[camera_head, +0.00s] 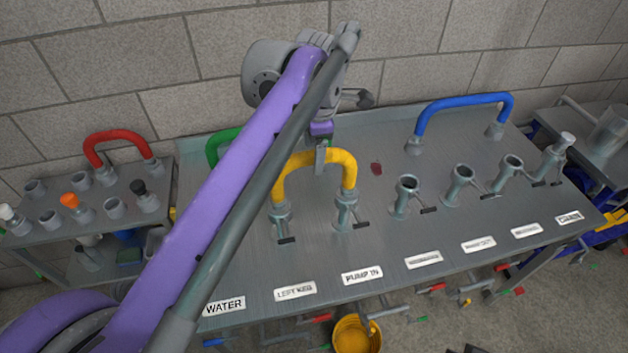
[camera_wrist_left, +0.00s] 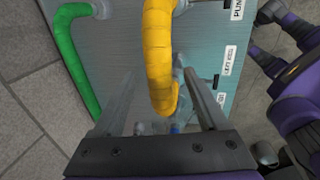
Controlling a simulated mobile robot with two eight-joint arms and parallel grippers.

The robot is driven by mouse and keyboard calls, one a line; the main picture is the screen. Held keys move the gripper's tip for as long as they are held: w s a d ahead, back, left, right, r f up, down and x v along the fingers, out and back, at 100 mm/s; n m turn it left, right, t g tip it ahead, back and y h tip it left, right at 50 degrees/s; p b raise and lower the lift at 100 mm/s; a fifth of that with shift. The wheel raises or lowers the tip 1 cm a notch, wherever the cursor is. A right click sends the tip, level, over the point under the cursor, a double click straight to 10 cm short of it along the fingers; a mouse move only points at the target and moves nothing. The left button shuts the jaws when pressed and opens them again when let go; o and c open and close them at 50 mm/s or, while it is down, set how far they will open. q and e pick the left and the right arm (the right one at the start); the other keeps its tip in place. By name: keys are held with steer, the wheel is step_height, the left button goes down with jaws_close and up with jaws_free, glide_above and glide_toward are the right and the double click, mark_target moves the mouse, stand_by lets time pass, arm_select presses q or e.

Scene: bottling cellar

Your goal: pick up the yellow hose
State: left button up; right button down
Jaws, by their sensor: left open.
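The yellow hose (camera_head: 343,165) is an upright arch. Its two ends sit on the metal ports behind the labels "LEFT KEG" (camera_head: 295,291) and "PUMP IN" (camera_head: 362,275). My left gripper (camera_head: 320,158) is at the top of the arch, coming from behind and above. In the left wrist view, the open jaws (camera_wrist_left: 158,78) stand on both sides of the yellow hose (camera_wrist_left: 160,50), with a visible gap on each side. My left arm hides part of the bench to the left. My right gripper is in neither view.
A green hose (camera_head: 219,143) stands just left of the yellow one, partly hidden. A blue hose (camera_head: 460,104) stands at the bench's back right. Bare ports (camera_head: 408,188) with levers line the bench (camera_head: 385,230). A side shelf (camera_head: 60,231) carries a red hose (camera_head: 112,137). A yellow bucket (camera_head: 354,335) is below.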

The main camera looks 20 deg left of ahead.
arm_select(q)
steer(key=shift+w+a+f, duration=0.1)
steer(key=shift+w+f, duration=0.05)
steer(key=shift+f, duration=0.45)
steer(key=shift+w+a+f, duration=0.1)
steer(key=shift+f, duration=0.5)
steer(key=shift+r, duration=0.1)
jaws_close()
